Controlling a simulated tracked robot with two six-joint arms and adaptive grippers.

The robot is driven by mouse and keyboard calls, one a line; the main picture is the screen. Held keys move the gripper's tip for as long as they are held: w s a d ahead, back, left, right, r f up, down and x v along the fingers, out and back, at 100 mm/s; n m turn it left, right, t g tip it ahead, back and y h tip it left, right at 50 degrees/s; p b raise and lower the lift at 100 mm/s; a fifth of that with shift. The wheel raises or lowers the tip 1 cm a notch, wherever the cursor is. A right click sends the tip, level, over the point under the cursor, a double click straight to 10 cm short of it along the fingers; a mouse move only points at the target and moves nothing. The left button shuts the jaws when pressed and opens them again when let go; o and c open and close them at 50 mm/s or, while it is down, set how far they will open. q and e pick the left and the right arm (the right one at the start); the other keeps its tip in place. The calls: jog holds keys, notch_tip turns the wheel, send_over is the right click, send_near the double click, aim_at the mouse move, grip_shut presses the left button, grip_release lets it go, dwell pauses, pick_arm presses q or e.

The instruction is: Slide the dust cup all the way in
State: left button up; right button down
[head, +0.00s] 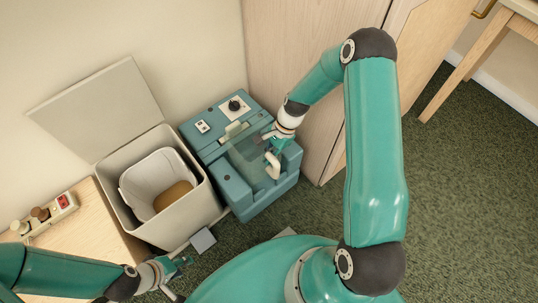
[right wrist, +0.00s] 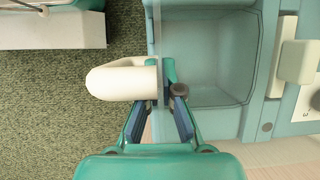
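The dust cup (head: 246,160), a see-through teal bin, sits in the front of the teal machine (head: 233,190). Its cream handle (head: 273,166) sticks out at the front; in the right wrist view the handle (right wrist: 115,80) points left from the cup's front wall. My right gripper (head: 270,147) is at the top of this front wall, beside the handle. In the right wrist view its fingers (right wrist: 160,95) lie either side of the wall, partly hidden by the handle; whether they grip it is unclear. My left gripper (head: 180,275) is open and empty, low in the head view.
A grey bin (head: 197,206) with a white liner and raised lid (head: 98,108) stands left of the machine. A wooden cabinet (head: 290,50) stands behind.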

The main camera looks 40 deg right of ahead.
aim_at(270, 168)
jog(key=shift+f+b, duration=2.7)
jog(key=shift+f, duration=1.65)
jog(key=c, duration=1.2)
grip_release()
jog(key=shift+c, duration=0.2)
jog(key=shift+d+r, duration=0.1)
jog(key=shift+r, duration=0.05)
